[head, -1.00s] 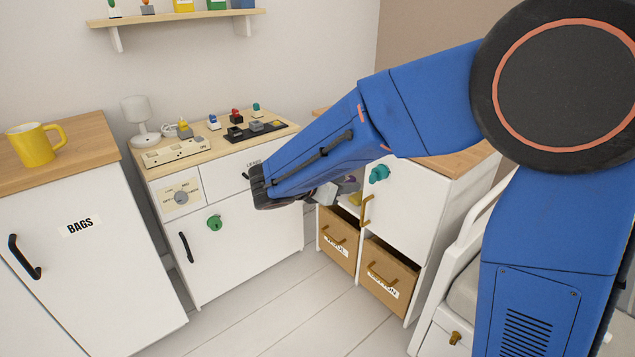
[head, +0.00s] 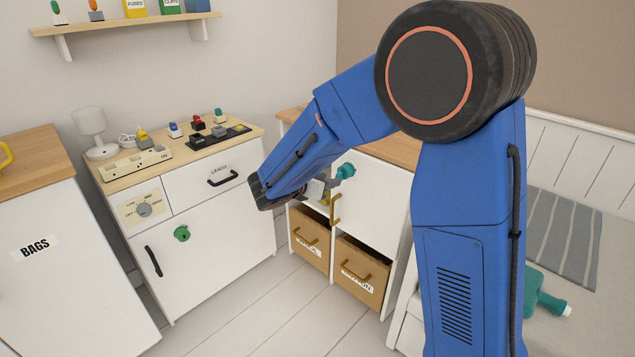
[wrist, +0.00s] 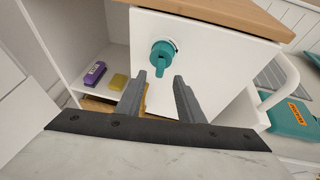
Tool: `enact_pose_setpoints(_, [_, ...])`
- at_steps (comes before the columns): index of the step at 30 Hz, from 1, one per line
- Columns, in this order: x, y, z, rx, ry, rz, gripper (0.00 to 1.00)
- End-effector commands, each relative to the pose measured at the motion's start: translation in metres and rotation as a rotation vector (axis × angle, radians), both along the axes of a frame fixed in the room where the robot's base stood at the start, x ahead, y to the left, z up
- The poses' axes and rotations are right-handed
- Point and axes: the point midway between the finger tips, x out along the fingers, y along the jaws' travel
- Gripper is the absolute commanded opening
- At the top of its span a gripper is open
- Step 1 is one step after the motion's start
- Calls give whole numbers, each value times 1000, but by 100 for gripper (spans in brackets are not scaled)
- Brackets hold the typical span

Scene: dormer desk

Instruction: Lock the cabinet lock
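A teal round lock (head: 346,170) with a raised turn piece sits high on the white cabinet door (head: 372,200). It also shows in the wrist view (wrist: 162,54), where its turn piece points roughly downward. My gripper (wrist: 160,80) is open and empty. Its fingertips point at the door just below the lock in that view, apart from it as far as I can see. In the head view my gripper (head: 330,184) is at the lock's left, partly hidden by my arm. A second, green lock (head: 182,233) is on the white desk cabinet's door at the left.
A brass handle (head: 335,208) is on the door's left edge, below the lock. An open shelf left of the door holds a purple item (wrist: 95,74) and a yellow item (wrist: 118,82). Two brown drawers (head: 361,272) are underneath. A wooden top (wrist: 220,18) overhangs above.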

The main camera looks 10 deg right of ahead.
Motion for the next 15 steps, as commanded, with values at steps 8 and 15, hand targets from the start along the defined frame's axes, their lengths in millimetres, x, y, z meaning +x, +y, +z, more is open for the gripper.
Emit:
enact_pose_setpoints(8, [25,-27,-15,-1,-1,-2,34])
enact_pose_setpoints(15, [34,-36,-20,0,0,0,34])
